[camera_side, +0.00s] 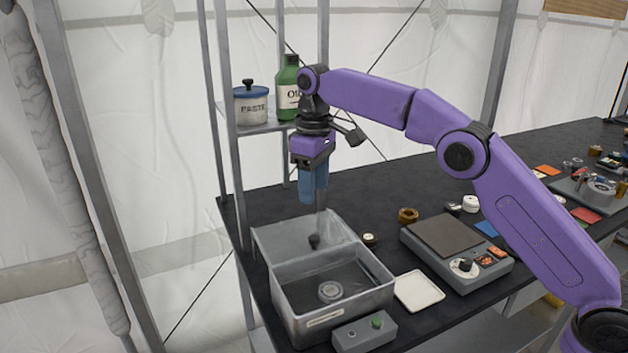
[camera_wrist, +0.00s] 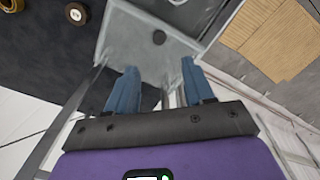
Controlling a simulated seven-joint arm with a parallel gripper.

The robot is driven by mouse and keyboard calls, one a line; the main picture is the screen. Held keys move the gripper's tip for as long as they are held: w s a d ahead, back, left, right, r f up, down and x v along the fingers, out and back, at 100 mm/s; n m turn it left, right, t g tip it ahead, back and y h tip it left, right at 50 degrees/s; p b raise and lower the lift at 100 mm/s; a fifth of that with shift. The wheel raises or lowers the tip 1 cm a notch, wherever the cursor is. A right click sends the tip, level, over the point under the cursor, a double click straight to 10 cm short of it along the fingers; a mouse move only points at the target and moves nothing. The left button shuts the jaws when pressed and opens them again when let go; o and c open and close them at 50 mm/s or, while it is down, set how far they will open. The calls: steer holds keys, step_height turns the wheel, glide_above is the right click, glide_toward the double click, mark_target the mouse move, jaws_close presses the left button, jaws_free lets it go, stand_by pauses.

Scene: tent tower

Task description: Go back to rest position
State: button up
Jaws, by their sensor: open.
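My gripper (camera_side: 314,203) hangs fingers-down over the back of the grey metal bin (camera_side: 290,318). In the wrist view my gripper (camera_wrist: 158,66) shows two blue fingers spread apart with nothing between them. A grey panel with a dark knob (camera_side: 314,241) is at the back of the bin, below the fingers. The knob (camera_wrist: 159,37) also shows in the wrist view, beyond the fingertips and apart from them. A round metal piece (camera_side: 330,291) lies inside the front part of the bin.
A shelf with a paste pot (camera_side: 251,104) and a green bottle (camera_side: 287,88) stands behind my gripper. A control box (camera_side: 364,333), a white tray (camera_side: 419,291) and a grey scale-like device (camera_side: 455,250) are near the bin. Several small parts lie on the dark table at right.

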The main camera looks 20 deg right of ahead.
steer(key=shift+r, duration=0.3)
stand_by(0.4)
steer(key=shift+s, duration=0.1)
steer(key=s+d+n, duration=0.1)
steer(key=s+d, duration=0.1)
steer(key=s, duration=0.8)
steer(key=s+d+n, duration=0.1)
steer(key=s+d, duration=0.1)
steer(key=s, duration=0.7)
steer(key=s+d+f+n, duration=0.1)
steer(key=s+d+f, duration=0.3)
steer(key=s+d, duration=0.4)
steer(key=s+d+f+n, duration=0.1)
steer(key=s+d+f, duration=0.3)
steer(key=s+d, duration=0.4)
steer(key=s, duration=0.6)
steer(key=shift+s+d+n, duration=0.3)
steer(key=shift+d+n, duration=0.1)
